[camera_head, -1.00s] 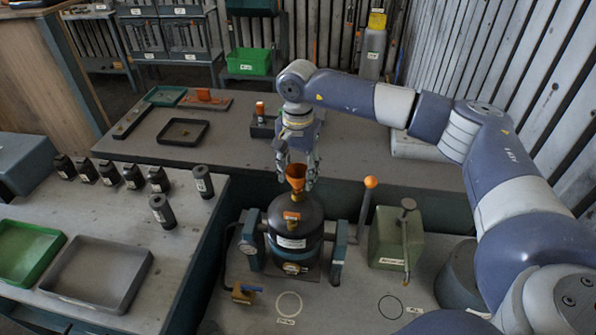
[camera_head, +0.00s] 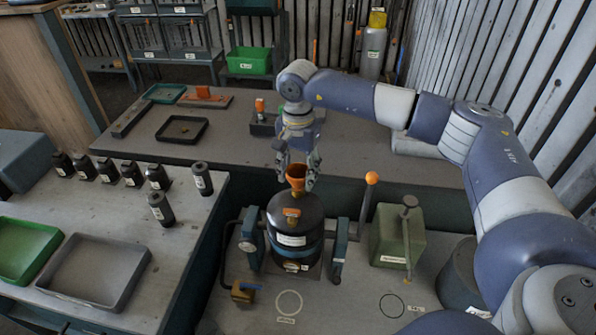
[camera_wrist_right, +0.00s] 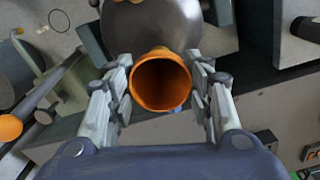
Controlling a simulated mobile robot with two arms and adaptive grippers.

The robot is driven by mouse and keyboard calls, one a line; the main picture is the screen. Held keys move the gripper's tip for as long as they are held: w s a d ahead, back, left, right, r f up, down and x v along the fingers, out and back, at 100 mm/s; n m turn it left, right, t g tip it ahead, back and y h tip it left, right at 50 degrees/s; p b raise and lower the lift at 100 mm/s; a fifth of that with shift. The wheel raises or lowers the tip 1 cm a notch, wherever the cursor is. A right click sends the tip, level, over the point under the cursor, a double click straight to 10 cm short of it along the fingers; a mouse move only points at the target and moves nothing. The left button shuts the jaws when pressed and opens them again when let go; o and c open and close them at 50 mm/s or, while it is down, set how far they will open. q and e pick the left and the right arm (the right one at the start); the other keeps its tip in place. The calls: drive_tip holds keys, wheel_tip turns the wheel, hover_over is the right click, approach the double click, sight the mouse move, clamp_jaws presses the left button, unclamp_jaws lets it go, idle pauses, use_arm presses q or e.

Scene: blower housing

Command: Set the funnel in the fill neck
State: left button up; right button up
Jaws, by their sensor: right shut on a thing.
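The orange funnel (camera_head: 296,176) is upright in my right gripper (camera_head: 297,172), which is shut on it. In the right wrist view the funnel's open mouth (camera_wrist_right: 161,83) faces the camera between the two fingers (camera_wrist_right: 160,100). The dark tank (camera_head: 293,222) stands below the funnel, held between two blue-grey posts. The funnel's lower end is at the tank's top, near the back rim. The fill neck is hidden, so I cannot tell whether the spout is inside it. My left gripper is not in view.
A lever with an orange knob (camera_head: 371,178) and a green canister (camera_head: 397,236) stand right of the tank. Several black bottles (camera_head: 160,208) and a grey tray (camera_head: 95,272) are on the left bench. Marked circles (camera_head: 289,303) lie on clear bench in front.

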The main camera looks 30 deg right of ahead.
sight(298, 171)
drive_tip(key=shift+f+b, duration=0.35)
drive_tip(key=shift+f, duration=0.05)
idle(0.4)
idle(0.5)
drive_tip(key=o, duration=1.4)
drive_tip(key=shift+c, duration=0.2)
drive_tip(key=shift+r, duration=0.1)
drive_tip(key=shift+r+p, duration=1.8)
drive_tip(key=shift+r, duration=1.7)
drive_tip(key=shift+f, duration=0.1)
